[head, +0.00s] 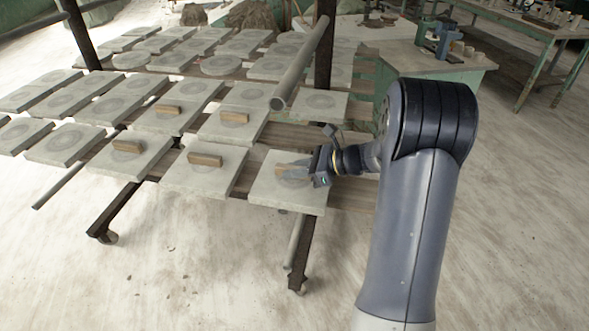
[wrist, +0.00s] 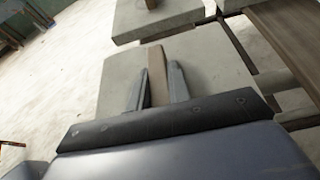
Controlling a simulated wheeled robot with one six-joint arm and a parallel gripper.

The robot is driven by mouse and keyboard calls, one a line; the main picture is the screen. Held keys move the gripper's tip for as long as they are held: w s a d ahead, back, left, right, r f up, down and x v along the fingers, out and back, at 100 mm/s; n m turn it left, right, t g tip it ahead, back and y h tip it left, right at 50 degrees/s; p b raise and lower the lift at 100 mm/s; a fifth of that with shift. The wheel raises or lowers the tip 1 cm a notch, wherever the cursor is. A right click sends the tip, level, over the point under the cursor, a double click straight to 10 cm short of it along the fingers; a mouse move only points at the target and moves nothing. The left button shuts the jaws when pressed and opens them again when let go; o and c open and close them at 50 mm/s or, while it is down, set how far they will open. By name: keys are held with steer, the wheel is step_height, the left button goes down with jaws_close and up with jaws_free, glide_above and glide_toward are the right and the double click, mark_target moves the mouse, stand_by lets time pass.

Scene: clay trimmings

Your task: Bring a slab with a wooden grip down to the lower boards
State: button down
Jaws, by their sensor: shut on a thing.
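My gripper (head: 302,172) is shut on the wooden grip of a pale grey square slab (head: 292,198) at the right end of the lower boards (head: 354,196). In the wrist view, the wooden grip (wrist: 157,76) stands between my two fingers (wrist: 157,88), on the slab (wrist: 118,72). The slab looks roughly level, and its front edge juts past the boards. I cannot tell whether it rests on them or hangs just above. Two more slabs with wooden grips, one left (head: 127,147) and one nearer (head: 205,160), lie to its left on the lower level.
Higher boards behind carry many slabs, two with wooden grips (head: 168,109) (head: 234,118). A slanted metal tube (head: 302,65) and a dark post (head: 325,45) rise near my arm. A green-sided bench (head: 440,80) stands behind right. The floor at right is open.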

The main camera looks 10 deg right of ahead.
steer(key=shift+f, duration=0.2)
stand_by(0.5)
steer(key=c, duration=1.3)
jaws_free()
steer(key=shift+o, duration=0.3)
steer(key=shift+f, duration=0.1)
steer(key=b+v, duration=0.1)
steer(key=v, duration=1)
steer(key=shift+a, duration=0.1)
steer(key=shift+a+f, duration=0.1)
steer(key=x, duration=1)
steer(key=shift+w+a+f+p, duration=0.1)
steer(key=shift+w+a+p, duration=0.1)
steer(key=shift+p, duration=0.15)
steer(key=shift+r, duration=0.25)
